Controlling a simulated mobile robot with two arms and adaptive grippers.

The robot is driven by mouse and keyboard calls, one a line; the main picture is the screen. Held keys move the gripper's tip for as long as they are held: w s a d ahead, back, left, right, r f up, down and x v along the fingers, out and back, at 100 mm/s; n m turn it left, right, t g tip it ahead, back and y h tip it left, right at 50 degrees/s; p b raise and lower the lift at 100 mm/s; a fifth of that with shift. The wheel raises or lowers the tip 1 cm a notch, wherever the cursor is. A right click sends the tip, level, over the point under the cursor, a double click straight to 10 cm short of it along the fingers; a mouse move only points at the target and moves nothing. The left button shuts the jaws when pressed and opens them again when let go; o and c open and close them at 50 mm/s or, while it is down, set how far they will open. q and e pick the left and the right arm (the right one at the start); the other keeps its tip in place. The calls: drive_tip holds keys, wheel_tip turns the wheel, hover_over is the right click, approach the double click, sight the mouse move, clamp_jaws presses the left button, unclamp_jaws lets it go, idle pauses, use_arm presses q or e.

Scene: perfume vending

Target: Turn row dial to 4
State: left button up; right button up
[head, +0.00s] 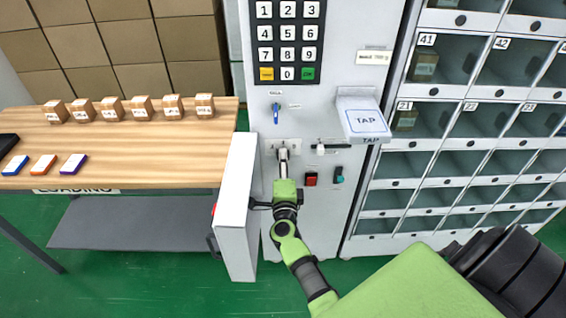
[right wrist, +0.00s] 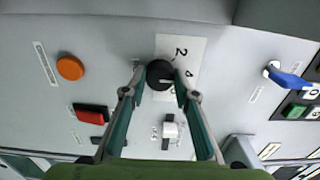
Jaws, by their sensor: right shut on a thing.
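The row dial is a round black knob (right wrist: 160,74) in the right wrist view, on a white label (right wrist: 184,50) with printed numbers; a 2 and part of a 4 show. My right gripper (right wrist: 160,88) has its two fingertips on either side of the knob, closed on it. In the head view my right gripper (head: 283,154) reaches up to the grey machine panel below the blue knob and hides the dial. I cannot tell which number the dial points to. My left gripper is not in view.
Near the dial are a keypad (head: 288,45), a blue knob (head: 276,113), a red switch (head: 311,179) and a TAP reader (head: 366,121) that sticks out. An open white door (head: 235,210) stands left of my arm. A wooden table (head: 130,155) with small boxes is further left.

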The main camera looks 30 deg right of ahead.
drive_tip(key=o, duration=1.1)
drive_tip(key=shift+n, duration=0.3)
